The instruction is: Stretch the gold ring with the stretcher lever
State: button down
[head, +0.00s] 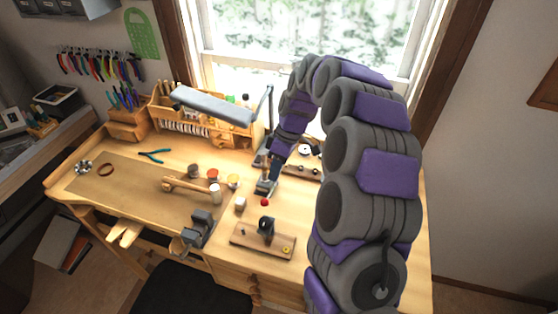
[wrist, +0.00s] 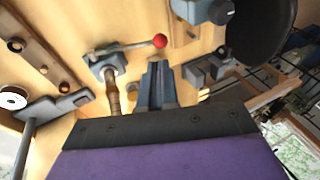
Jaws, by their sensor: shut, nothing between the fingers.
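The stretcher lever shows in the wrist view as a thin metal bar (wrist: 128,46) with a red ball knob (wrist: 160,41). It rises from a grey block (wrist: 108,67) above a ribbed brown-gold post (wrist: 112,97). The red knob also shows in the head view (head: 264,202), below my gripper. My gripper (wrist: 157,68) is shut and empty. It is beside the post, with its tips just below the knob in the wrist view, apart from it. I cannot make out the gold ring for sure; a small yellow spot (head: 286,250) lies on a wooden board.
The wooden board (head: 250,238) with a black stand (head: 267,228) is at the bench's front. A grey vise (head: 198,228) and a wooden mallet (head: 184,188) are to the left. A lamp (head: 212,104) stands behind. The brown mat (head: 130,195) has free room.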

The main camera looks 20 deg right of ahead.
aim_at(266, 202)
jog(key=x, duration=0.7)
jog(key=shift+f+b, duration=0.25)
jog(key=shift+b, duration=0.2)
jog(key=shift+s+a, duration=0.1)
jog(key=shift+s+a+f+t+h+b, duration=0.2)
jog(key=shift+s+f+t+h+b, duration=0.1)
jog(key=shift+f, duration=0.2)
jog(key=shift+s+a+f+t+h+b, duration=0.15)
jog(key=shift+s+f+t+h+b, duration=0.1)
jog(key=shift+f+t, duration=0.15)
jog(key=shift+s+a+f+t+h+b, duration=0.15)
jog(key=shift+f+t+h, duration=0.15)
jog(key=shift+f, duration=0.15)
jog(key=shift+r, duration=0.1)
